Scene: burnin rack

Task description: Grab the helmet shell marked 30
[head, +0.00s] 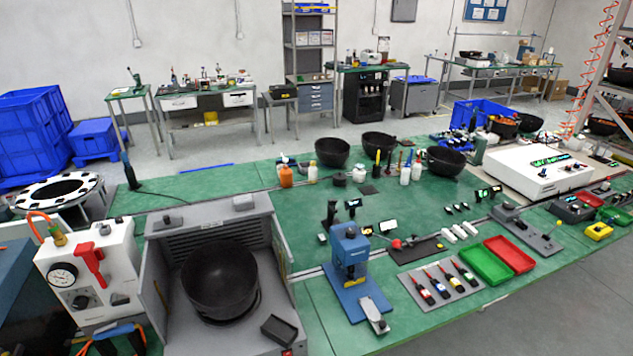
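Several black, bowl-like helmet shells are in the head view. One shell (219,280) sits open side up in the grey fixture box (185,335) at the front left. Three more stand on the green table: a left one (332,152), a middle one (379,145) and a right one (445,161). Other dark shells are farther right, one beside the blue crate (531,122) and one on the rack (603,126). No number can be read on any shell, so I cannot tell which is marked 30. Neither of my grippers is in view.
A gauge unit (85,270) stands left of the fixture, and a blue press (351,255) stands to its right. Bottles (286,176) stand near the table shells. A white tester (535,172), red tray (509,254) and green tray (484,265) are on the right. The table centre is fairly clear.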

